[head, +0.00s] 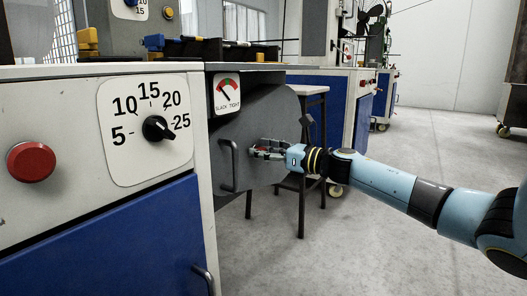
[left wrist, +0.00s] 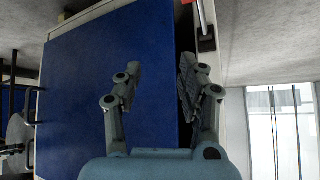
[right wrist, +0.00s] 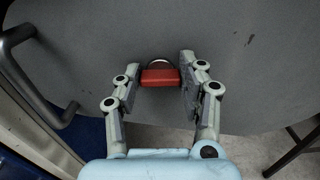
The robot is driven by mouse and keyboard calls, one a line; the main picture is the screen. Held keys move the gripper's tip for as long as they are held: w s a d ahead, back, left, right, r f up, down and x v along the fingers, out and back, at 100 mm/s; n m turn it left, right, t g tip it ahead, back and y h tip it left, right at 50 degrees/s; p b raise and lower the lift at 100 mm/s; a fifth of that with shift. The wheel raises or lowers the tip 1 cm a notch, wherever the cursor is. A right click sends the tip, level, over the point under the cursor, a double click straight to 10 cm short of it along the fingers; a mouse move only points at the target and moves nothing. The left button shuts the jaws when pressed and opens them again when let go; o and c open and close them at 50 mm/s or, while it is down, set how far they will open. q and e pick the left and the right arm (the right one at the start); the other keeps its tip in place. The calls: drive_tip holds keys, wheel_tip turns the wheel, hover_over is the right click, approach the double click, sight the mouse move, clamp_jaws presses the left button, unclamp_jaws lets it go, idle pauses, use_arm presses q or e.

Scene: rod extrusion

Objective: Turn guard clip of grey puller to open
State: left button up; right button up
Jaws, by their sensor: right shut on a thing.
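The grey puller is a grey housing (head: 250,110) with a bar handle (head: 228,165) and a slack/tight gauge (head: 227,94). Its guard clip is a small red block with a metal loop, seen in the right wrist view (right wrist: 160,77) against the grey face. My right gripper (head: 262,151) reaches the housing from the right, and its fingers are shut on the two sides of the red clip. In the head view the fingers mostly hide the clip. My left gripper (left wrist: 160,65) is open and empty in front of a blue cabinet panel; it is outside the head view.
At the left is a cabinet with a dial (head: 158,129), a red button (head: 31,161) and a blue door (head: 115,245). A small table (head: 312,100) stands behind my right gripper. The floor (head: 360,245) at the right is clear.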

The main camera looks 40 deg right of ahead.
drive_tip(key=m+p, duration=0.2)
drive_tip(key=m, duration=0.1)
drive_tip(key=shift+r, duration=0.2)
use_arm(q)
wheel_tip(320, 180, up, 7)
drive_tip(key=s+g+p, duration=0.2)
drive_tip(key=g, duration=0.3)
use_arm(e)
drive_tip(key=m, duration=0.5)
drive_tip(key=shift+d, duration=0.1)
drive_tip(key=shift+m+p, duration=0.5)
drive_tip(key=shift+m, duration=0.4)
use_arm(q)
drive_tip(key=s+a+f+g+p, duration=0.1)
drive_tip(key=s+a+f+p, duration=0.1)
drive_tip(key=f, duration=0.3)
drive_tip(key=shift+s+g+y+p, duration=0.3)
drive_tip(key=shift+s+y+p, duration=0.1)
drive_tip(key=shift+s+p, duration=0.3)
use_arm(e)
drive_tip(key=shift+d+f+m, duration=0.1)
drive_tip(key=shift+f+m, duration=0.1)
drive_tip(key=shift+m, duration=1.85)
drive_tip(key=shift+f+m, duration=0.15)
drive_tip(key=shift+m, duration=1.9)
use_arm(q)
drive_tip(key=shift+f, duration=0.1)
